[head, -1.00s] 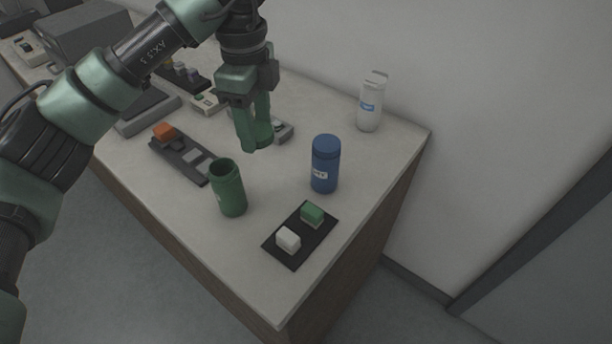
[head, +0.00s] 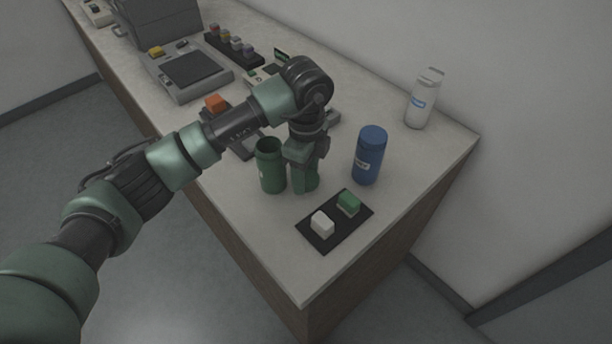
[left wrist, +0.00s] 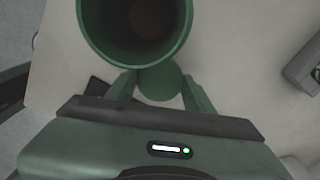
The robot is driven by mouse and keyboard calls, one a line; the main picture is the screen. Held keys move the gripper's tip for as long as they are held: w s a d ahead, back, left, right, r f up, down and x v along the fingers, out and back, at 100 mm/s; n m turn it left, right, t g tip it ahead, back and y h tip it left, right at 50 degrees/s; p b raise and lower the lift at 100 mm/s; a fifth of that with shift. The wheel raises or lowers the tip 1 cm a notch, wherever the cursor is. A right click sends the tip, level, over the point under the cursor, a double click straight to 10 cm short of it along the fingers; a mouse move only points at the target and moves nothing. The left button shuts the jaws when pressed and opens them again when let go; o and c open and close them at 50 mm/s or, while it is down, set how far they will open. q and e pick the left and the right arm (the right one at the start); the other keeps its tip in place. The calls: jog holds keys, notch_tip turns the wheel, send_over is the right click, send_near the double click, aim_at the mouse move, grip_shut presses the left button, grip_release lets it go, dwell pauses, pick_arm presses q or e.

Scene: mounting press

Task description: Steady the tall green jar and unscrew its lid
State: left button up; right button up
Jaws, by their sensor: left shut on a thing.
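The tall green jar (head: 271,172) stands upright and open on the bench, with no lid on it. In the left wrist view I look into the open jar (left wrist: 103,42), which has something brownish at the bottom. My left gripper (head: 304,188) is low, just right of the jar in the head view. It is shut on a round green lid (left wrist: 161,82), which shows between its fingers in the left wrist view. I cannot tell whether the lid touches the bench. My right gripper is in neither view.
A blue lidded jar (head: 369,156) stands right of the gripper. A black mat (head: 334,232) with a white block (head: 322,224) and a green block (head: 348,203) lies in front. A white bottle (head: 421,100) is farther back. An orange block (head: 215,103) and grey equipment (head: 187,72) are left.

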pick_arm(q)
jog(key=shift+f, duration=0.95)
jog(key=shift+f, duration=0.1)
jog(key=o, duration=1.5)
jog(key=shift+o, duration=0.2)
